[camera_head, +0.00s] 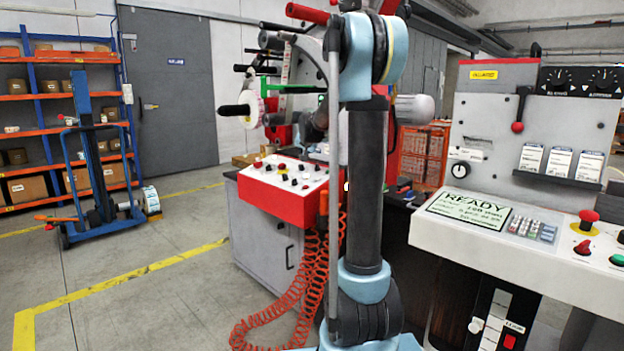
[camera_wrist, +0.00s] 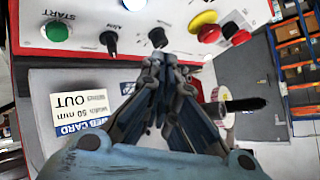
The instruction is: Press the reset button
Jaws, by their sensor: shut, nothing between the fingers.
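The red-fronted control panel (camera_head: 300,180) stands left of my arm in the head view. In the wrist view, its light face (camera_wrist: 85,12) carries a green button (camera_wrist: 57,31) marked START, black knobs (camera_wrist: 157,38), a yellow-and-red mushroom button (camera_wrist: 202,20) and a red button (camera_wrist: 240,37). No readable label marks a reset button. My gripper (camera_wrist: 166,62) is shut and empty, its tips pointing at the panel edge below the black knobs. I cannot tell how far the tips are from the panel. My arm hides part of this panel in the head view.
A black handle with a pale disc (camera_wrist: 235,105) sits right of my gripper.

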